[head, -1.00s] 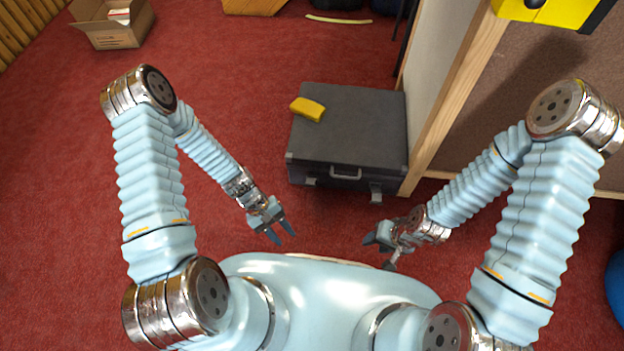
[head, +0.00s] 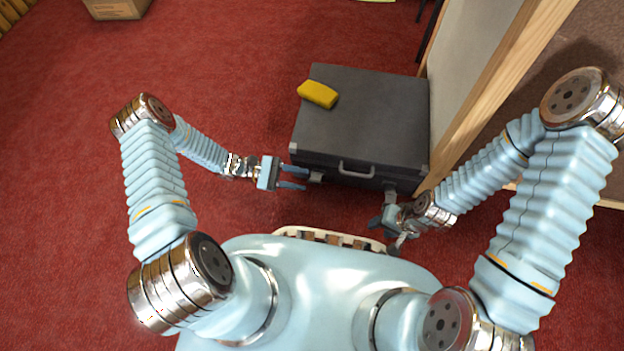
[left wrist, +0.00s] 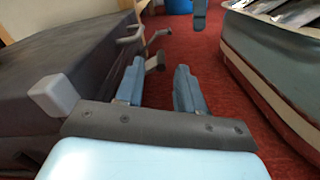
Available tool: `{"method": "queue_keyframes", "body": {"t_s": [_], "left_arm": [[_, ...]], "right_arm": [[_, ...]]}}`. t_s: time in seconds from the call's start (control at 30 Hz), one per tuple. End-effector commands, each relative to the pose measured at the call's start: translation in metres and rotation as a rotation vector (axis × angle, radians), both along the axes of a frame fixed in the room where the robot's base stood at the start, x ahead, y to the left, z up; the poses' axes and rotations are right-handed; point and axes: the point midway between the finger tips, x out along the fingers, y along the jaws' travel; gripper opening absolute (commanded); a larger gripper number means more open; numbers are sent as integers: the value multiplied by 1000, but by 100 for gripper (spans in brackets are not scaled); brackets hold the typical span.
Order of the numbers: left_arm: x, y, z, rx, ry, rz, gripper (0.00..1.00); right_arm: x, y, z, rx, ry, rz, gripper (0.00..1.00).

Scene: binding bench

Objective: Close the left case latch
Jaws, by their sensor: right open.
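The dark grey case (head: 365,115) lies closed on the red carpet, its front with the handle (head: 356,170) facing me. The left latch (head: 317,177) is a small grey piece on the front, left of the handle. It also seems to show in the left wrist view (left wrist: 155,63), sticking out from the case front. My left gripper (head: 299,179) is open and empty, fingertips just left of this latch; I cannot tell whether they touch it. Its two fingers show apart in the left wrist view (left wrist: 158,85). My right gripper (head: 383,234) is open and empty, in front of the case's right side.
A yellow sponge-like block (head: 318,94) lies on the lid. A wood-framed board (head: 490,95) stands close along the case's right side. A cardboard box (head: 117,9) is at the far left. Carpet left of the case is clear.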

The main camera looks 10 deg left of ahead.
Motion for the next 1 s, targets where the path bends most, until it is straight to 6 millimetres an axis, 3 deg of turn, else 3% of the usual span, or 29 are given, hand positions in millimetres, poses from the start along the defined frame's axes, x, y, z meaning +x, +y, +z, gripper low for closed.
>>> {"method": "queue_keyframes", "body": {"t_s": [0.1, 0.23, 0.6, 0.87, 1.0], "left_arm": [[-1, -22, 0, -1, 2, -4, 38], [-1, -37, 0, -1, 0, -1, 38], [0, -43, 0, 1, 0, -1, 38], [0, -43, 0, 1, 0, -1, 0], [0, -43, 0, 1, 0, -1, 0]], "right_arm": [[0, 0, -1, 0, 0, 0, 43], [0, 0, -2, 0, 0, 0, 43], [0, 0, -2, 0, -1, 0, 43], [0, 0, -2, 0, -1, 0, 43], [0, 0, -2, 0, -1, 0, 43]]}}
